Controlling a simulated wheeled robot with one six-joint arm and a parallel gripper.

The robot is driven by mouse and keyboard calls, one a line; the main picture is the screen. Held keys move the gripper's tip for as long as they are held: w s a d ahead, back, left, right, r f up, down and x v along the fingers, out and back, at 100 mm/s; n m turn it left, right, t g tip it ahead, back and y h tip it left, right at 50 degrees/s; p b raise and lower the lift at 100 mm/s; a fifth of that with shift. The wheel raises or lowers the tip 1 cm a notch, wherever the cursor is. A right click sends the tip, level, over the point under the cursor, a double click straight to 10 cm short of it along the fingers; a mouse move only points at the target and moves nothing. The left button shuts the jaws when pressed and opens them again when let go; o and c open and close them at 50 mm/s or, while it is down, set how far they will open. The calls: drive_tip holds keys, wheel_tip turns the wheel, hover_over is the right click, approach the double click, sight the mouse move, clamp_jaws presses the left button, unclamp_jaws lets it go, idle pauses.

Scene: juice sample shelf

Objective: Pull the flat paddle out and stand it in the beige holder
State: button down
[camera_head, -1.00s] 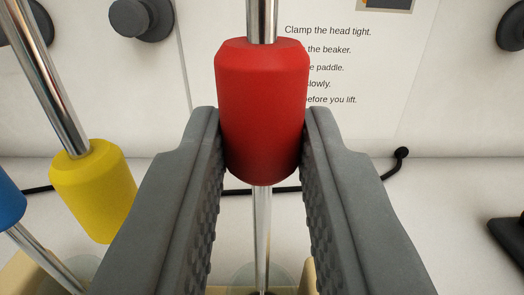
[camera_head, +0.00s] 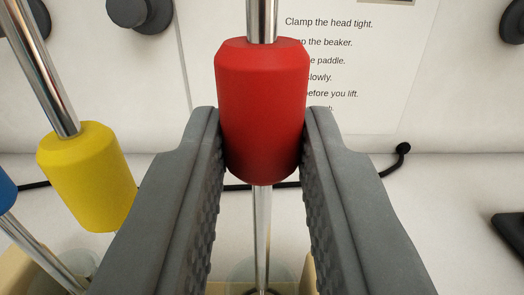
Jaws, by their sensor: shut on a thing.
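My gripper (camera_head: 262,150) is shut on a red grip (camera_head: 262,100), with one grey finger on each side. A metal rod (camera_head: 262,225) runs through the red grip and stands near upright in the picture. The lower end of this rod is at the bottom edge, so I cannot tell which paddle shape it carries. A beige holder (camera_head: 38,272) shows in part at the bottom left, and another beige piece shows right of the rod. A yellow grip (camera_head: 87,177) on a tilted metal rod stands to the left.
A blue grip (camera_head: 5,192) on another rod is cut off at the left edge. A printed sheet (camera_head: 360,70) hangs on the white back wall. A black cable (camera_head: 392,166) lies along the wall's foot. A dark object (camera_head: 508,236) is at the right edge.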

drive_tip(key=shift+f, duration=1.15)
drive_tip(key=c, duration=1.1)
unclamp_jaws()
drive_tip(key=shift+c, duration=0.2)
drive_tip(key=s+f, duration=0.1)
drive_tip(key=s, duration=1.6)
drive_tip(key=shift+s+f, duration=0.15)
drive_tip(key=shift+s, duration=0.05)
drive_tip(key=s+r, duration=0.3)
drive_tip(key=s, duration=0.8)
drive_tip(key=s+r+g, duration=0.1)
drive_tip(key=s+r, duration=0.2)
drive_tip(key=s, duration=0.8)
drive_tip(key=s+r, duration=0.3)
drive_tip(key=s, duration=0.8)
